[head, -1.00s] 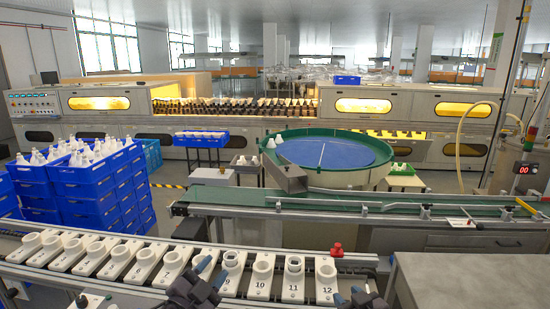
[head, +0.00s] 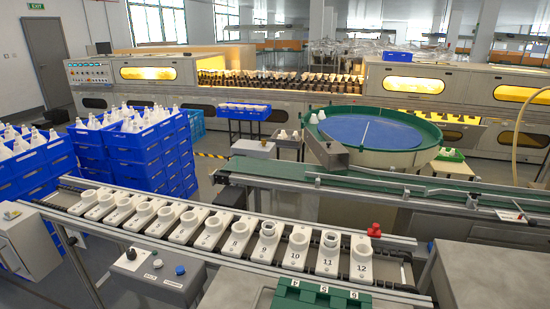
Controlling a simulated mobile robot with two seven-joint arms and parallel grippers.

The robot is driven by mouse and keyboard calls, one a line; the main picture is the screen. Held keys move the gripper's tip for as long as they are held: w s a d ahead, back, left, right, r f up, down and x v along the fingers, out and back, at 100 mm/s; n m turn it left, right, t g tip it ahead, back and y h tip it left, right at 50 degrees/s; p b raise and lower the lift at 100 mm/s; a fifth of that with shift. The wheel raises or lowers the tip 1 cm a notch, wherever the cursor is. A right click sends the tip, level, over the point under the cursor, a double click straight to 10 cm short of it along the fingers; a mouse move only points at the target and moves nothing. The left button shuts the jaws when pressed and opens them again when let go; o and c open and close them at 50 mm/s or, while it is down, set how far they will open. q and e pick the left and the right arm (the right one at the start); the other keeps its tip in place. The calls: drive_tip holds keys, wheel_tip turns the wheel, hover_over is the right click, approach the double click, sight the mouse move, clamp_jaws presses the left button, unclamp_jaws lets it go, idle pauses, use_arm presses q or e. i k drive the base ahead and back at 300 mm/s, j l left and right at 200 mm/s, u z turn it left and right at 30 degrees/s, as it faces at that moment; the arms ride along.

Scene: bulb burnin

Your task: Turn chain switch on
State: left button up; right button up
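A grey control box (head: 152,272) stands at the near side of the conveyor, lower left of centre. On its top are a black knob (head: 131,254), a pale button or switch (head: 157,262) and a blue button (head: 180,270). Small dark labels sit on the box, too small to read surely, so I cannot tell which control is the chain switch or how it is set. The chain conveyor (head: 418,297) carries a row of white numbered holders (head: 296,249), with numbers up to 12 legible. Neither of my grippers is in view.
A green numbered rack (head: 310,297) is at the bottom edge, right of the control box. A grey cabinet (head: 28,240) stands at the left edge. A red part (head: 374,230) sits on the far rail. Stacked blue crates (head: 150,150) with white bulbs stand behind the conveyor.

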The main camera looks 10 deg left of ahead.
sight(132, 254)
drive_tip(key=u, duration=1.25)
